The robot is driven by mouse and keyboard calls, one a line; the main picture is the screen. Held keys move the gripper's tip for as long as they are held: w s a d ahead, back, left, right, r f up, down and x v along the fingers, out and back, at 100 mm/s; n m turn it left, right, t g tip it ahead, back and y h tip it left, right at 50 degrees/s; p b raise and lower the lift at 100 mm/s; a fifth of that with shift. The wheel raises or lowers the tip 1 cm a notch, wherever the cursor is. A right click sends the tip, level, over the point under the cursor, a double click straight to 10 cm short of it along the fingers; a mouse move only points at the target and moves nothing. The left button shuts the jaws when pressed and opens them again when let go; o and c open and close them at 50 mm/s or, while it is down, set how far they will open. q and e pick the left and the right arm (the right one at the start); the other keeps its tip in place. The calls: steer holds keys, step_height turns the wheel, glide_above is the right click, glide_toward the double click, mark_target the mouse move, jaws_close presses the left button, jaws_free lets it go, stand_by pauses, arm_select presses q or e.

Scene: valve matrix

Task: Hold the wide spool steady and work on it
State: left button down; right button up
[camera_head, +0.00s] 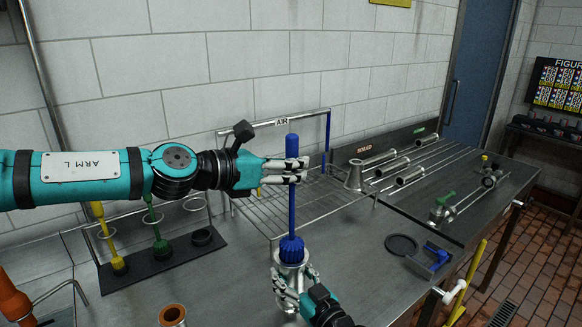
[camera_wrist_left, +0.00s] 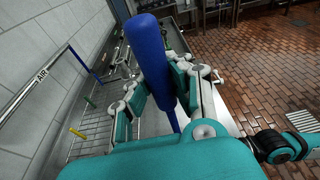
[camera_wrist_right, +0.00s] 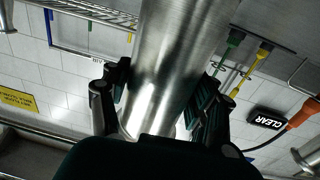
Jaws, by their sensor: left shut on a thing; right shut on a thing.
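The wide spool (camera_head: 290,268) is a shiny metal tube standing upright near the front middle of the steel counter. My right gripper (camera_head: 293,288) is shut around it, and the spool fills the right wrist view (camera_wrist_right: 168,65). A blue brush (camera_head: 292,215) stands upright above the spool, with its bristled head at the spool's top opening. How far the head sits inside cannot be told. My left gripper (camera_head: 291,172) is shut on the brush's handle, which also shows in the left wrist view (camera_wrist_left: 150,55). The spool's lower part is hidden by my right gripper.
Yellow (camera_head: 118,262) and green (camera_head: 160,245) brushes stand in a black holder at the left. A wire rack (camera_head: 255,205) marked AIR lies behind. Several metal spools (camera_head: 375,158) lie on the soiled side at the right.

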mark_target(291, 135)
arm_select(q)
step_height(291, 135, down, 14)
steer(key=shift+r, duration=0.2)
stand_by(0.5)
step_height(291, 135, up, 14)
steer(key=shift+f, duration=0.1)
arm_select(e)
steer(key=shift+f, duration=0.1)
stand_by(0.8)
arm_select(q)
steer(key=shift+r, duration=3.75)
